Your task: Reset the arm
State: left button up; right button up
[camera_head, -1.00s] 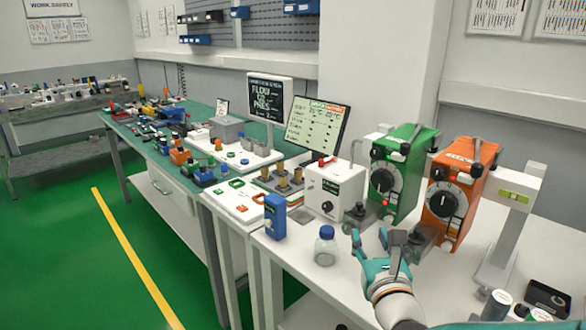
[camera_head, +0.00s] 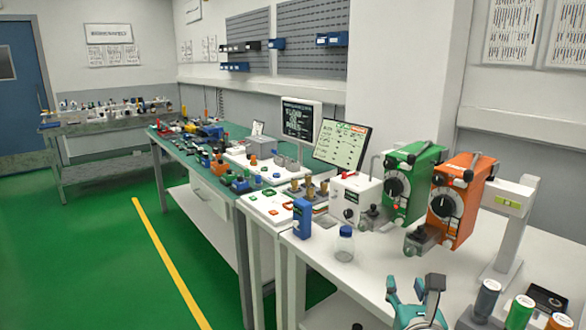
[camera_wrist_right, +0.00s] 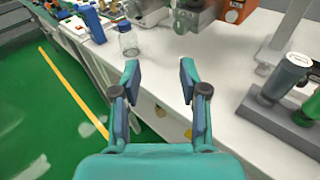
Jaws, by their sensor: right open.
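My right gripper (camera_head: 415,293) is teal with dark pads and shows at the bottom of the head view, near the front edge of the white bench (camera_head: 385,260). In the right wrist view its two fingers (camera_wrist_right: 157,80) are apart with nothing between them. The orange device (camera_head: 459,202) and the green device (camera_head: 411,183) stand on the bench beyond the gripper, clear of it. A small clear bottle with a blue cap (camera_head: 345,244) stands to the gripper's left, not touched. My left gripper is not in view.
Several capped canisters, one grey (camera_head: 487,299) and one green (camera_head: 520,313), stand to the right of the gripper. A blue box (camera_head: 301,218) and a white box (camera_head: 355,198) stand farther left. The green floor (camera_head: 90,260) left of the benches is clear.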

jog(key=s+d+f+m+g+p, duration=0.1)
jog(key=s+f+m+g, duration=0.15)
jog(key=f, duration=0.45)
jog(key=s+d+f+m+g, duration=0.1)
jog(key=f+m+g, duration=0.15)
jog(key=f, duration=0.45)
jog(key=s+a+f+m+g+y+p, duration=0.2)
jog(key=s+a+f+m+g, duration=0.3)
jog(key=s+f+m, duration=0.6)
jog(key=s+a+f+m+g+y+p, duration=0.3)
jog(key=s+f+m, duration=0.7)
jog(key=m, duration=1)
jog(key=a+f+g+y, duration=0.1)
jog(key=a+f+g, duration=0.1)
jog(key=a, duration=0.1)
jog(key=shift+s+g+y, duration=0.3)
jog(key=shift+s+g, duration=0.05)
jog(key=shift+g, duration=0.05)
